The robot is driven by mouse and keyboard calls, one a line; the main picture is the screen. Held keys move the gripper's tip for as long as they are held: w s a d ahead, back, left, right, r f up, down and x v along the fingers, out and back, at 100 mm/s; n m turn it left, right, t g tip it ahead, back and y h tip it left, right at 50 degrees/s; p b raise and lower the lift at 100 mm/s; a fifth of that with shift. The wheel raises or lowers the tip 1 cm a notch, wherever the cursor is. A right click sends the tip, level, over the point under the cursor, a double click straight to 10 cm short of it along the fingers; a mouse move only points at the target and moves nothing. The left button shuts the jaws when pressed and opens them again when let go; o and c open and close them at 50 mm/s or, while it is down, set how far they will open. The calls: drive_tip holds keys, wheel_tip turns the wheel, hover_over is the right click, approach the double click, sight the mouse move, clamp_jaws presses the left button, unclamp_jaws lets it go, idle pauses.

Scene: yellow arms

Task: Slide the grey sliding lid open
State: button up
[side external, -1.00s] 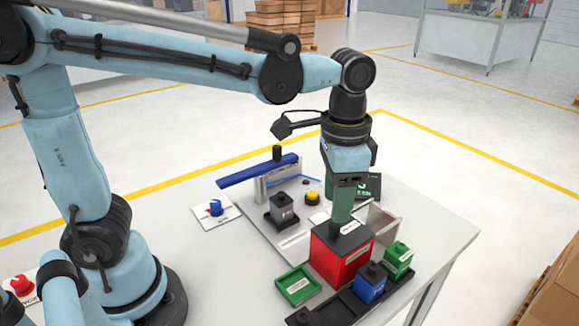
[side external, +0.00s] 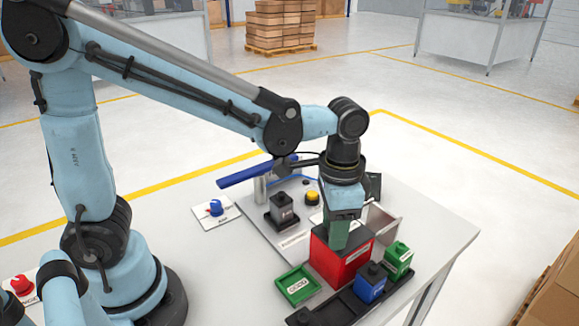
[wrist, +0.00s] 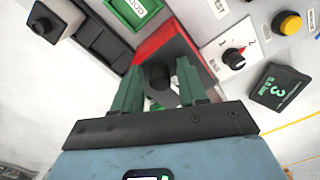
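The red box (side external: 340,262) stands near the front right of the table and also shows in the wrist view (wrist: 163,38). The grey sliding lid (wrist: 172,97) is on its top, with a dark round knob (wrist: 158,77). My gripper (side external: 337,243) points down over the box top and hides most of the lid in the side view. In the wrist view my green fingers (wrist: 156,80) are apart, one on each side of the knob. I cannot tell whether either finger touches it.
A black tray (side external: 325,314) in front holds a blue block (side external: 370,283) and a green block (side external: 398,261). A green tray (side external: 297,285) is left of the box. A dark block (side external: 282,208), yellow button (side external: 312,198) and blue bar (side external: 255,172) stand behind.

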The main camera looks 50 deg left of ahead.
drive_tip(key=c, duration=0.4)
